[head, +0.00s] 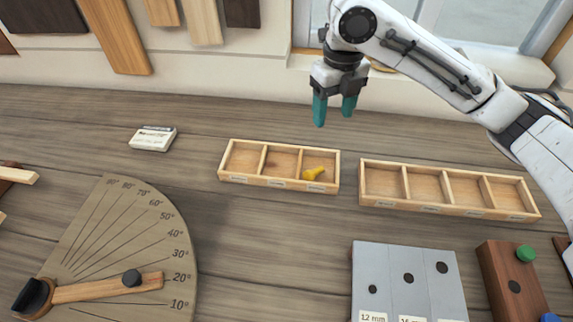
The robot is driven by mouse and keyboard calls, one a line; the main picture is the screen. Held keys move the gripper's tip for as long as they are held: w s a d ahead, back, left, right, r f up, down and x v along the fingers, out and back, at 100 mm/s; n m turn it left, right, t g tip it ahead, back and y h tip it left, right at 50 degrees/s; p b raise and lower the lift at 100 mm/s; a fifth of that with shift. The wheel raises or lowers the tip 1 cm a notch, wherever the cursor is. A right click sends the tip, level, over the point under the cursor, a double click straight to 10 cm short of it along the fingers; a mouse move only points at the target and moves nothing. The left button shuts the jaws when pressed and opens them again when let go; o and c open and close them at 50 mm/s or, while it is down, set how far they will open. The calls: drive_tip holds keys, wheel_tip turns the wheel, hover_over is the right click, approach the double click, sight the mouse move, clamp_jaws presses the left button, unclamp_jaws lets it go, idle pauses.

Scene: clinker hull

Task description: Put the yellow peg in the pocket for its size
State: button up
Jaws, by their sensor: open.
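The yellow peg (314,173) lies on its side in the right compartment of a three-compartment wooden tray (250,181). Small labels sit on the tray's front edge, too small to read. The tray's left and middle compartments are empty. My gripper (334,108) has teal fingers, apart and empty, pointing down above and behind the tray's right end. A second wooden tray (413,207) with several empty labelled compartments stands to the right. A grey block (390,268) with three dark holes of rising size is at the front; one label reads 12 mm.
A dark brown block (500,270) at the front right bears a green knob (525,253) and a blue one (549,317). A protractor board (110,240) with a wooden pointer fills the front left. A small white box (153,138) lies behind. The bench between the protractor and grey block is clear.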

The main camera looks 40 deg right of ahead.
drive_tip(key=shift+r, duration=2)
